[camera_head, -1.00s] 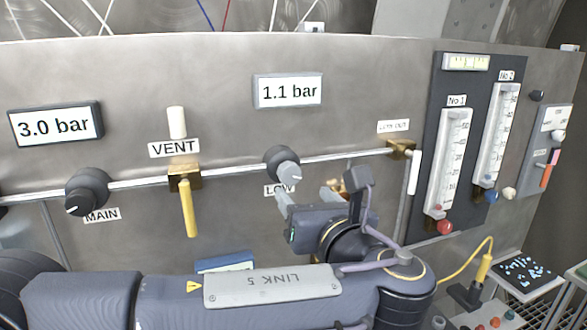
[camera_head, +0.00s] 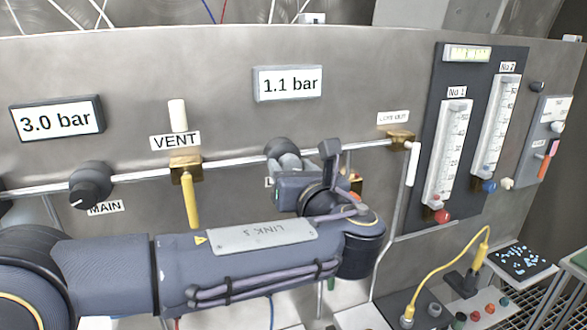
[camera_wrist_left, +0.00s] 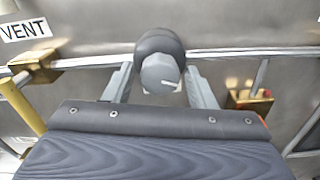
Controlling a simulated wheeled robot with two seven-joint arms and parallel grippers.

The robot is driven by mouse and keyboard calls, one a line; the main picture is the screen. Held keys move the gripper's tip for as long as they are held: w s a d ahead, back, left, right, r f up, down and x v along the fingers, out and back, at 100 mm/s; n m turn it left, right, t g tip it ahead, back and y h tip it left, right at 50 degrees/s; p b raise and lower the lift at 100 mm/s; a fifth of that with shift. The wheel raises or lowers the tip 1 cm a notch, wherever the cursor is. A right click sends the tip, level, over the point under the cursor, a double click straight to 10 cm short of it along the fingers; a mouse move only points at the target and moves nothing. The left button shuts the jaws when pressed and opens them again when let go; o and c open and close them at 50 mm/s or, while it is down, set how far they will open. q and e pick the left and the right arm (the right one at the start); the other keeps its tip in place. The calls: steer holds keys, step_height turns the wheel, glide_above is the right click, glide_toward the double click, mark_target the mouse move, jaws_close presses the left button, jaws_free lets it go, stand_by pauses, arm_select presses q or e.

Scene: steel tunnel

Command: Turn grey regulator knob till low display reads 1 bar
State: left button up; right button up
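The grey low regulator knob (camera_wrist_left: 160,72) sits on the pipe under the low display (camera_head: 289,84), which reads 1.1 bar. In the head view the knob's dark body (camera_head: 283,148) shows above my gripper. My left gripper (camera_wrist_left: 158,80) is open, with one finger on each side of the knob's grey face. A gap shows at the left finger; the right finger looks very close, and I cannot tell whether it touches. In the head view my left gripper (camera_head: 290,164) covers most of the LOW label. My right gripper is not in view.
The main knob (camera_head: 90,185) is at left under the 3.0 bar display (camera_head: 57,118). The yellow vent lever (camera_head: 190,200) hangs left of my gripper. A brass valve with a white handle (camera_head: 412,163) and flow tubes (camera_head: 447,155) are at right.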

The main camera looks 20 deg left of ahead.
arm_select(q)
steer(key=c, duration=0.7)
steer(key=shift+f+n+b, duration=0.15)
steer(key=shift+n+b, duration=0.6)
steer(key=shift+n, duration=0.65)
steer(key=shift+r, duration=0.2)
steer(key=o, duration=1)
steer(key=shift+c, duration=0.2)
